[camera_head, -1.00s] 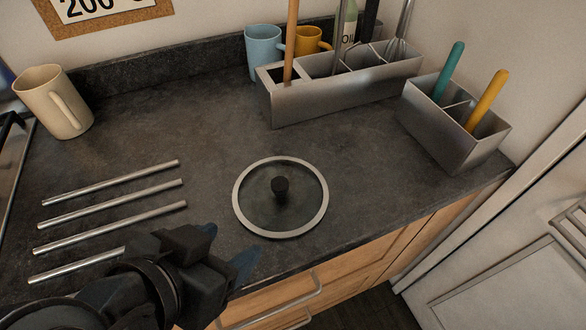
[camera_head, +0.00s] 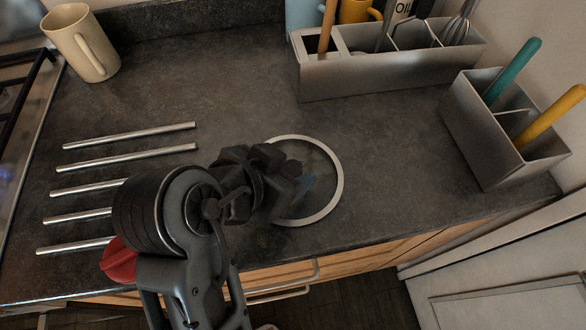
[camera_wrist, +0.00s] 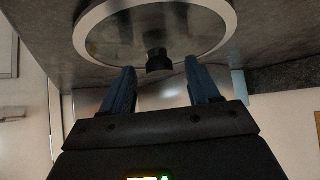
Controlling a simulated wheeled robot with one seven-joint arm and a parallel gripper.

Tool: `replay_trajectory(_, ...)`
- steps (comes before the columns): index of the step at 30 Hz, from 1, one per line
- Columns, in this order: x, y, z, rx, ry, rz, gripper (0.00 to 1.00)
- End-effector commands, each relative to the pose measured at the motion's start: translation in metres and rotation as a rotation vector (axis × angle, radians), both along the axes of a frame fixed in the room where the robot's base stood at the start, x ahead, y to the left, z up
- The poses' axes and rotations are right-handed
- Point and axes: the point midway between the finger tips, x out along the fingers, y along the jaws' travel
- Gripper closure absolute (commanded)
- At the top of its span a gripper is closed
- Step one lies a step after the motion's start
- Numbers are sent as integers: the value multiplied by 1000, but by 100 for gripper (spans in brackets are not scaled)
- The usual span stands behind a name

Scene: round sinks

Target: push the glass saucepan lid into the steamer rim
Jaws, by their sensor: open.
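The glass saucepan lid (camera_head: 335,164) lies flat on the dark counter, a clear disc with a pale grey rim. In the head view my gripper (camera_head: 303,188) covers its left part and hides its knob. In the wrist view the lid (camera_wrist: 190,15) is ahead of the fingers, with its black knob (camera_wrist: 158,60) just beyond and between the tips. My gripper (camera_wrist: 158,78) is open and empty, its two blue fingers apart. Whether a finger touches the lid cannot be told. I see no clear steamer rim in these views.
Several metal rods (camera_head: 128,136) lie left of my arm. A cream mug (camera_head: 82,43) stands at the back left by the stove. A grey divided holder (camera_head: 390,72) and a smaller bin (camera_head: 497,135) stand behind and right. The counter between lid and holder is clear.

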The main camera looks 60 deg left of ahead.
Motion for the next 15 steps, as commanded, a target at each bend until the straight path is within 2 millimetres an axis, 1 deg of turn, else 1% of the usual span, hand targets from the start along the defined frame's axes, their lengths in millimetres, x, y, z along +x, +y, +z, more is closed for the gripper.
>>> replay_trajectory(4,6,3,-8,0,1,0,39)
replay_trajectory(11,7,3,-8,0,1,-1,40)
replay_trajectory(15,7,3,-8,1,0,-1,54)
